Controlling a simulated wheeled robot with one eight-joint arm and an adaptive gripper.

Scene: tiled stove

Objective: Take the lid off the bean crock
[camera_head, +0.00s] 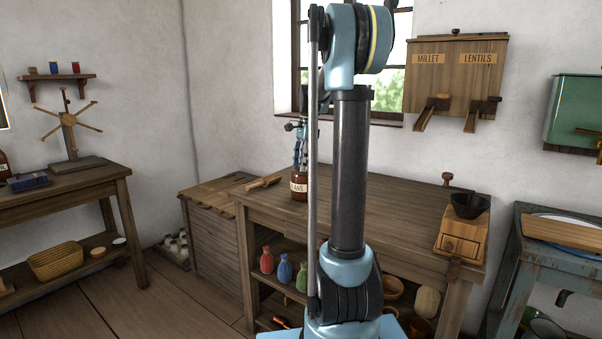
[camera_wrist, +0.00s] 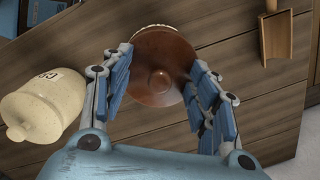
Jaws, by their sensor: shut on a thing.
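The bean crock (camera_head: 299,188) is a brown jar with a cream label, partly hidden by my arm, on the far left part of the wooden workbench (camera_head: 400,185). My gripper (camera_head: 300,155) points down over its top. In the wrist view my gripper (camera_wrist: 160,65) has its blue fingers on either side of the round brown lid (camera_wrist: 161,90), which has a small knob in the middle. The gripper is shut on the lid. A pale edge shows behind the lid. I cannot tell whether the lid is raised off the crock.
A wooden scoop (camera_wrist: 275,38) lies at the upper right. A grinder (camera_head: 460,235) stands on the bench's right end. The middle of the bench is clear.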

